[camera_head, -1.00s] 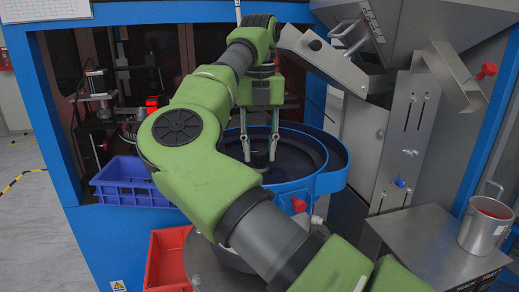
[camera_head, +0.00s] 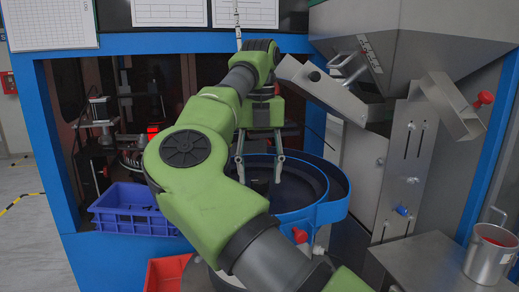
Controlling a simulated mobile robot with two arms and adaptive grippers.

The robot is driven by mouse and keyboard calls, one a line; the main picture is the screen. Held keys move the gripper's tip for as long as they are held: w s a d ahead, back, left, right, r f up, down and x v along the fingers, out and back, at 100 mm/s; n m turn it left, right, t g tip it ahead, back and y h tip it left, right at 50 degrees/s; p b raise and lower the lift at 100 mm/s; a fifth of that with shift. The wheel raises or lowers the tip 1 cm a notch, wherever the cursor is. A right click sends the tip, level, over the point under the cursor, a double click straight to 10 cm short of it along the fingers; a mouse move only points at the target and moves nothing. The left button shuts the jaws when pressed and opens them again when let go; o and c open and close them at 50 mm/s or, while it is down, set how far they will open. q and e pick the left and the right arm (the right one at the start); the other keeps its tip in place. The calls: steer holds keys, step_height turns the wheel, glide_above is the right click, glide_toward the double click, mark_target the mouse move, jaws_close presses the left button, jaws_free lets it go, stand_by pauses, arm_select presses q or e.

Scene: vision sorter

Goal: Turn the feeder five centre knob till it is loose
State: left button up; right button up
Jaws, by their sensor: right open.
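The blue feeder bowl (camera_head: 334,212) stands in the middle of the head view, inside the blue machine frame. A dark knob-like part (camera_head: 258,187) shows at its centre, partly hidden by my green arm. My right gripper (camera_head: 260,178) points down over the bowl, with its two grey fingers spread apart. The dark part shows between and a little below the fingertips; I cannot tell whether the fingers touch it. Nothing is visibly held. My left gripper is not in view.
A blue crate (camera_head: 134,218) stands left of the bowl and a red bin (camera_head: 164,272) sits below. A steel hopper (camera_head: 440,35) and chute rise at the right. A metal cup (camera_head: 488,258) with red contents stands on a steel surface (camera_head: 425,262).

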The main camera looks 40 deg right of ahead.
mark_target(259, 180)
step_height(259, 180, up, 10)
stand_by(0.5)
steer(key=shift+a, duration=0.1)
stand_by(0.4)
